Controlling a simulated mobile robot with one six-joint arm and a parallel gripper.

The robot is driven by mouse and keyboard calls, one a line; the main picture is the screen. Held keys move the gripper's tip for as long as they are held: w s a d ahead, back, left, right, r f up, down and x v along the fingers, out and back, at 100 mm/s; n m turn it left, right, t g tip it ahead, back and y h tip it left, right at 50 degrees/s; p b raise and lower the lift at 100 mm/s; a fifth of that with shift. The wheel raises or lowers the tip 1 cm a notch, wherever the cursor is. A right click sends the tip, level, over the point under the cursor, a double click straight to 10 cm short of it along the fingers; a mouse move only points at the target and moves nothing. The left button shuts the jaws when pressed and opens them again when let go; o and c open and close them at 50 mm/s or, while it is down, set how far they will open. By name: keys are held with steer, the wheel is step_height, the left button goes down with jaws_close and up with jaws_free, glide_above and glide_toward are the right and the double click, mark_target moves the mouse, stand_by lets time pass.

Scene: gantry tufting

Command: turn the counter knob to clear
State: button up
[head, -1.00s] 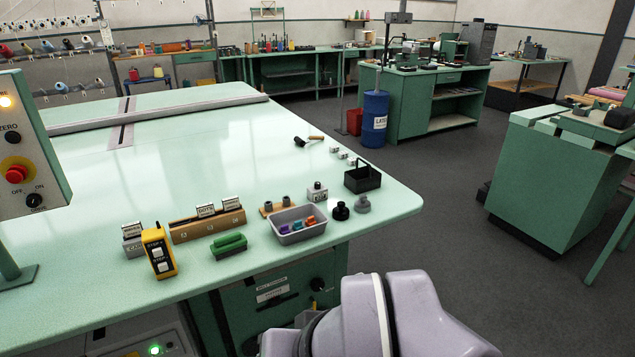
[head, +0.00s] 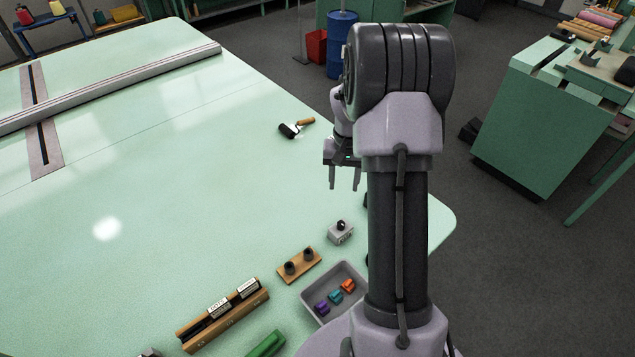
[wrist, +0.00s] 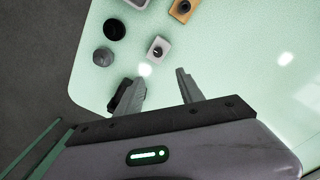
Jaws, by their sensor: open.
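A small pale grey box with a dark knob on top, which looks like the counter (head: 340,233), stands on the green table right of centre. It also shows in the wrist view (wrist: 158,48), just beyond my fingertips. The knob is visible on its top, but its markings are too small to read. My gripper (head: 345,186) points down above the table, behind the box in the head view. In the wrist view my gripper (wrist: 160,76) has its two fingers apart with only table between them. It is not touching the box.
A wooden holder with two black pegs (head: 298,266) and a grey tray (head: 310,295) of coloured pieces stand near the box. A black round piece (wrist: 115,29) and a grey one (wrist: 103,57) lie beside it. A roller (head: 290,130) lies farther back. The left table is largely clear.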

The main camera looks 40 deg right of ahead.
steer(key=b, duration=0.2)
glide_above(341, 223)
step_height(341, 223, down, 7)
step_height(341, 223, down, 10)
steer(key=shift+b, duration=0.8)
jaws_close()
